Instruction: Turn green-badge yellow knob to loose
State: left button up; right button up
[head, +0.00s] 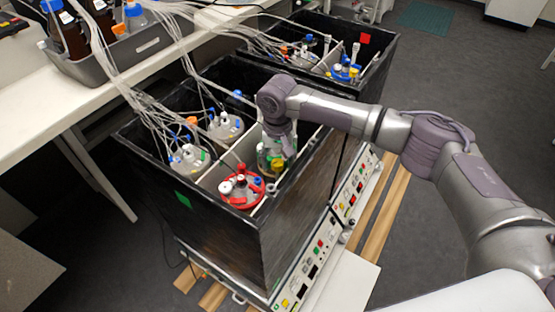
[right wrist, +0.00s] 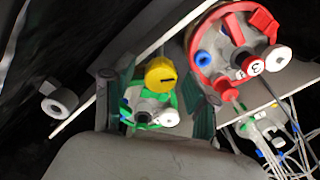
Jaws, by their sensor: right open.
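The yellow knob (right wrist: 160,73) sits on top of a vessel with a green ring (right wrist: 133,104) in the right wrist view. A black line shows on the knob's face. In the head view the knob (head: 277,164) is small, in the near black box (head: 275,222) that bears a green badge (head: 183,198). My right gripper (right wrist: 162,98) is open, pointing down over this vessel, with a green-padded finger to each side of the knob. I cannot tell if either finger touches it. My left gripper is not in view.
A red-ringed vessel (head: 241,188) stands close beside the green-ringed one. Other vessels with tubes (head: 188,158) fill the same box. A second black box with a red badge (head: 365,38) stands behind. Bottles in a grey tray (head: 110,62) stand on the bench at left.

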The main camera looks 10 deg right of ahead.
jog(key=c, duration=0.3)
grip_shut()
jog(key=shift+r+n+p, duration=0.2)
jog(key=shift+n+p, duration=0.3)
jog(key=shift+p, duration=0.35)
jog(key=n+p, duration=0.3)
jog(key=p, duration=0.2)
jog(key=shift+n, duration=0.4)
jog(key=n+p, duration=0.2)
jog(key=n, duration=0.1)
jog(key=shift+n, duration=0.3)
jog(key=n+p, duration=0.2)
jog(key=n, duration=0.1)
jog(key=shift+f+n, duration=0.1)
jog(key=shift+n, duration=0.2)
jog(key=n, duration=0.3)
jog(key=shift+n+p, duration=0.4)
jog(key=n, duration=0.4)
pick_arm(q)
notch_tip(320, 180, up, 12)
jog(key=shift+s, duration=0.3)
pick_arm(e)
jog(key=shift+n, duration=2)
